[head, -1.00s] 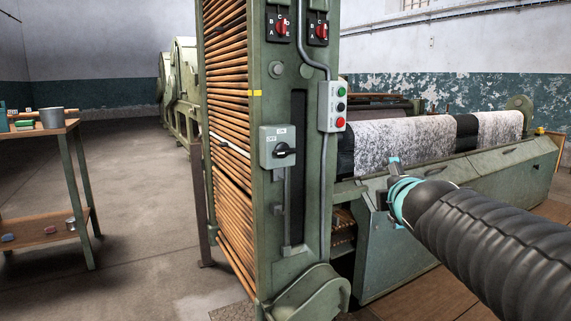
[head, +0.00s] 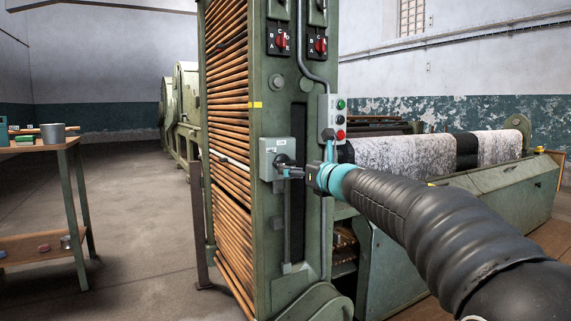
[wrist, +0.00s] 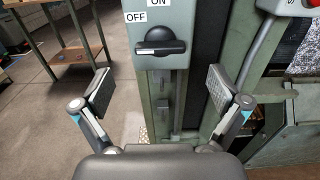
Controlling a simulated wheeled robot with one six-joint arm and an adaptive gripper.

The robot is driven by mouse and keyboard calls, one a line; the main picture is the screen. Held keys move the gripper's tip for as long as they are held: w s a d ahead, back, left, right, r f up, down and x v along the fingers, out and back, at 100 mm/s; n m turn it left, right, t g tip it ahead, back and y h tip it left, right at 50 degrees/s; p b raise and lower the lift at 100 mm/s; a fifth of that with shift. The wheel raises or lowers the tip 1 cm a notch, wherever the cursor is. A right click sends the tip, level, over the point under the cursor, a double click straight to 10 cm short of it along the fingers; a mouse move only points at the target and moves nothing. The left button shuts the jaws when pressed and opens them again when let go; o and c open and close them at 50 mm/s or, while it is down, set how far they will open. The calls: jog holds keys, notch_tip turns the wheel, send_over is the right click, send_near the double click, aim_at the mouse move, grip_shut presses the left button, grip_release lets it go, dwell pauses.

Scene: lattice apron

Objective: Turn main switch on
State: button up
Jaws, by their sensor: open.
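The main switch is a grey box (head: 267,159) on the front of the green machine column, with a black rotary knob (wrist: 160,42). In the wrist view the box carries an OFF label at the left and an ON label at the top. The knob's handle lies about level, its pale-edged bar running left to right. My gripper (head: 287,170) reaches the box from the right in the head view. In the wrist view my gripper (wrist: 162,90) is open and empty, its two fingers spread to either side below the knob. In the head view the gripper partly hides the knob.
A push-button box (head: 333,118) with green and red buttons and a conduit are close to the right of the switch. Red selector switches (head: 279,40) sit above. A wooden-topped table (head: 41,143) stands at the left. The floor between is clear.

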aim_at(287, 163)
jog(key=p+x, duration=0.1)
jog(key=x, duration=0.6)
jog(key=shift+w+a, duration=0.25)
jog(key=shift+w, duration=0.05)
jog(key=c, duration=1.2)
